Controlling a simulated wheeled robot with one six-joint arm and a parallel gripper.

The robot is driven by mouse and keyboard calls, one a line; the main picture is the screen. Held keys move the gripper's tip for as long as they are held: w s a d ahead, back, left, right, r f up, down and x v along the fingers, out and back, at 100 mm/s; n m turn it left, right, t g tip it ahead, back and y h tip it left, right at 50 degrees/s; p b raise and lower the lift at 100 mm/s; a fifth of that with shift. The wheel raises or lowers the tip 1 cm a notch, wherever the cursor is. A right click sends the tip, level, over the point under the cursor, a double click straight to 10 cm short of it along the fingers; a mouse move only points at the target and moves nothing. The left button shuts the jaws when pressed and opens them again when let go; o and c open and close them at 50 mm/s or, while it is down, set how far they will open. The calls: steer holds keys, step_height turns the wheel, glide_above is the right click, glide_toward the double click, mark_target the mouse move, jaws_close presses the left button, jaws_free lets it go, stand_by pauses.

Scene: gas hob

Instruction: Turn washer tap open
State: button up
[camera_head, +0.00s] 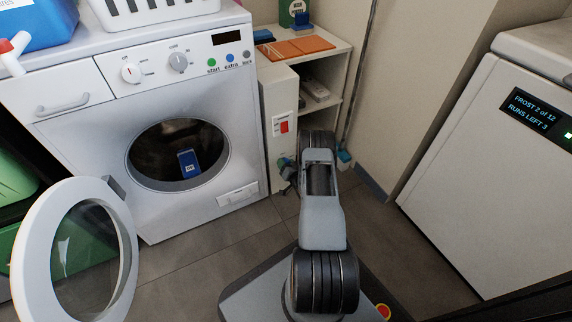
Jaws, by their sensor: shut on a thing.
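The washer (175,95) stands at the left with its round door (122,245) swung wide open. I cannot make out the washer tap; a thin dark pipe (366,60) runs down the wall and its lower end passes behind my arm. My arm reaches from the bottom middle toward the gap right of the washer.
A narrow white cabinet with a red switch (284,126) and a shelf unit (338,62) stand right of the washer. A white machine with a lit display (530,106) is at the right. A blue box (40,18) sits on the left. Grey floor (400,255) is free right of my arm.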

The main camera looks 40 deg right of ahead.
steer(key=shift+s+f+m, duration=0.1)
steer(key=shift+f+m, duration=0.05)
steer(key=shift+m, duration=0.25)
stand_by(0.3)
steer(key=o, duration=0.7)
steer(key=shift+o, duration=1.1)
